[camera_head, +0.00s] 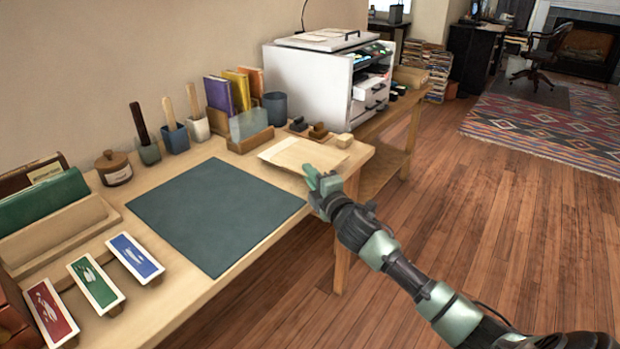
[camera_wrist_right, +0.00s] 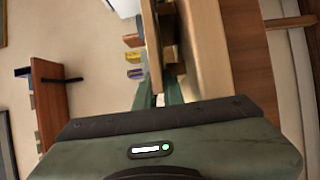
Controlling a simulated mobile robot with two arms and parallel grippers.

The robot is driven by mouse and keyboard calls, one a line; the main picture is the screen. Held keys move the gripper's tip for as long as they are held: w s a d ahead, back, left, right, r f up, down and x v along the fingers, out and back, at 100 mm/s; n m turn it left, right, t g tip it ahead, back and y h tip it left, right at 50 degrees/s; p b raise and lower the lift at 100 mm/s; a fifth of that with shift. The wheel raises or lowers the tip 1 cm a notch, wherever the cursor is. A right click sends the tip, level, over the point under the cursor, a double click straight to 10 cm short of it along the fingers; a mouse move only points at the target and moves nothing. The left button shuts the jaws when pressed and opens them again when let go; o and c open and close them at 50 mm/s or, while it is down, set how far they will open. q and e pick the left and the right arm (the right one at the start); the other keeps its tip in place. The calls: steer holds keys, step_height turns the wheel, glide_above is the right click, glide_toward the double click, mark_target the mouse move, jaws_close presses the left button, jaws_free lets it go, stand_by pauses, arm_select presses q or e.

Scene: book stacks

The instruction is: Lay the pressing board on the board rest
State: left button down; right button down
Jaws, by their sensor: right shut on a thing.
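The pressing board (camera_head: 306,154) is a flat, pale wooden board at the right end of the workbench, with a lighter strip along its left side. My right gripper (camera_head: 322,183) is at its near right edge and shut on it. In the right wrist view the two green fingers (camera_wrist_right: 158,97) close on the thin edge of the board (camera_wrist_right: 152,45). I cannot tell whether the board touches the bench top. No board rest can be made out for certain. My left gripper is not in view.
A dark green mat (camera_head: 215,212) lies mid-bench. Behind the board stand a clear panel in a wooden holder (camera_head: 250,140), small dark stamps (camera_head: 318,131) and a light block (camera_head: 344,141). A white cabinet (camera_head: 315,85) is at the back. Red, green and blue cards line the front left.

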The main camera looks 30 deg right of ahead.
steer(key=c, duration=1.5)
jaws_free()
steer(key=shift+f, duration=0.15)
